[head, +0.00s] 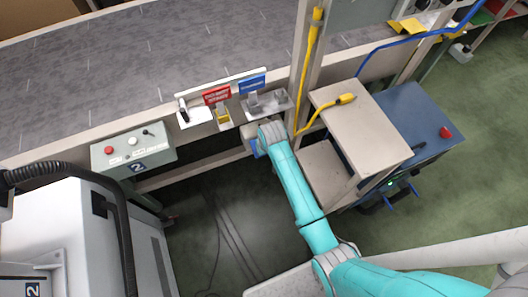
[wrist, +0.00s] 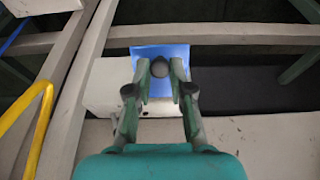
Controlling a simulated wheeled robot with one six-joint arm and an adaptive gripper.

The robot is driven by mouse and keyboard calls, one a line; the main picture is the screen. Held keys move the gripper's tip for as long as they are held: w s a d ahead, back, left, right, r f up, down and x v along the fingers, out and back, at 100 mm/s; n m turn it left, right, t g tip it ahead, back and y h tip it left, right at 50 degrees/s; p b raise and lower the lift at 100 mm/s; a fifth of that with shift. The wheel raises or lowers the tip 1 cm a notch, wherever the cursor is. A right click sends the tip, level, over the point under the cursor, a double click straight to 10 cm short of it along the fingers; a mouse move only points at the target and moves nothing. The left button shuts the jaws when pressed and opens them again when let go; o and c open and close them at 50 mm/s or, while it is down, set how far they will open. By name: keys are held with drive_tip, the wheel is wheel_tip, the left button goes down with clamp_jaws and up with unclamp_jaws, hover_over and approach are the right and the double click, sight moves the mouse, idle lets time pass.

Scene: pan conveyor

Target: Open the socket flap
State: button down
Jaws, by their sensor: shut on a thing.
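The socket is a pale box (wrist: 105,88) fixed under the conveyor edge; it also shows in the head view (head: 249,138). Its flap is a blue panel (wrist: 184,51), with a dark round knob (wrist: 160,68) on it. A sliver of blue shows beside my gripper in the head view. My gripper (wrist: 160,72) is at the flap, its two fingers on either side of the knob and closed on it. The fingers cover part of the flap, and its angle to the box is hard to tell. In the head view my arm hides the fingertips.
A yellow plug (head: 346,99) with its cable lies on the beige cabinet (head: 365,125) right of my arm. A blue cart (head: 410,125) stands beyond. A control box (head: 133,149) is on the left. Red-labelled and blue-labelled holders (head: 217,96) line the conveyor edge above the socket.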

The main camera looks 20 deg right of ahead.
drive_tip(key=shift+w+r+g, duration=0.3)
drive_tip(key=shift+r+g, duration=0.3)
drive_tip(key=shift+g, duration=0.3)
drive_tip(key=c, duration=1)
unclamp_jaws()
drive_tip(key=r, duration=0.4)
drive_tip(key=s+r, duration=0.1)
drive_tip(key=r, duration=0.7)
drive_tip(key=shift+s, duration=0.25)
drive_tip(key=shift+c, duration=0.3)
